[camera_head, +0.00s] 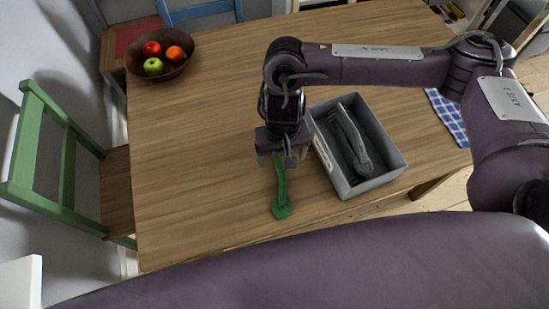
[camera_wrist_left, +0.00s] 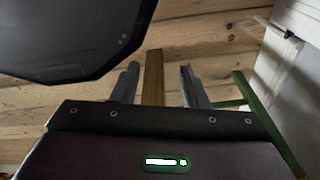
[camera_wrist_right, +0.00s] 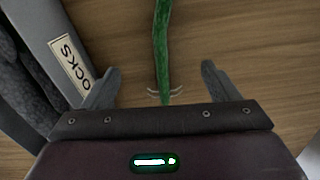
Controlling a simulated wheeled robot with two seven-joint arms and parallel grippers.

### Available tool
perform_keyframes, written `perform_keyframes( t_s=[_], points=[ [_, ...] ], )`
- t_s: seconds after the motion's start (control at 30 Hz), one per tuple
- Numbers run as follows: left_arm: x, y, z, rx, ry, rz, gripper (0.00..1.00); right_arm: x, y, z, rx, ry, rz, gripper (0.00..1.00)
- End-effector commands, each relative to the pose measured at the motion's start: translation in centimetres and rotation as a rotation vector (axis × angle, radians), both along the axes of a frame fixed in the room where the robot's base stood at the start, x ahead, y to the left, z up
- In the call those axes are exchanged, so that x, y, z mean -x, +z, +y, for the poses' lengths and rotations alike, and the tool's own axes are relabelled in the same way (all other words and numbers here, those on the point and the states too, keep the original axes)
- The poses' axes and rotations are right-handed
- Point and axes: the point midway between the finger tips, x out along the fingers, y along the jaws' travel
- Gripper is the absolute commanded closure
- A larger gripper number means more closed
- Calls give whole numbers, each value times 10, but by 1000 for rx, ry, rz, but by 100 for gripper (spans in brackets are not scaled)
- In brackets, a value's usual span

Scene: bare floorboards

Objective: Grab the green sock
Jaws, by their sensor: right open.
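The green sock (camera_head: 281,192) lies flat on the wooden table, left of the grey box, partly hidden under my right gripper in the head view. My right gripper (camera_head: 281,160) is above the sock, pointing down. In the right wrist view the green sock (camera_wrist_right: 162,45) runs between the two spread fingers of my right gripper (camera_wrist_right: 160,82), which touch nothing. My left gripper (camera_wrist_left: 157,75) shows in the left wrist view, with its fingers apart and empty over floorboards and a wooden leg. It is not in the head view.
The grey box (camera_head: 391,169), labelled "OCKS" where visible in the right wrist view, holds dark grey socks (camera_head: 350,139). A fruit bowl (camera_head: 171,70) stands far left. A checked blue cloth (camera_head: 447,117) lies right. A green chair (camera_head: 67,165) stands at the left. The table's front left is clear.

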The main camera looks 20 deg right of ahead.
Motion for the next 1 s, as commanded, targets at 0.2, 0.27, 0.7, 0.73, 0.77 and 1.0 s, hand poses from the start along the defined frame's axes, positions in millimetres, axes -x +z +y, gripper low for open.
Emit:
perform_keyframes(
  t_s=[0.2, 0.27, 0.7, 0.73, 0.77, 1.0],
  points=[
    [40, -13, 2, -4, 1, 56, 60, 2, -26, 0, 1, -3, 4, 18],
    [54, -14, 3, -5, 1, 77, 60, 2, -32, 0, 2, -3, 4, 18],
    [23, -9, 1, -1, 1, 30, 60, 4, -76, 1, 0, -1, 0, 18],
    [22, -9, 1, -1, 1, 28, 60, 4, -76, 1, 0, -1, 0, 18],
    [21, -9, 1, -1, 1, 27, 60, 4, -76, 1, 0, -1, 0, 18],
    [34, -11, 2, -3, 1, 45, 60, 4, -75, 1, 0, 0, 0, 39]
  ],
)
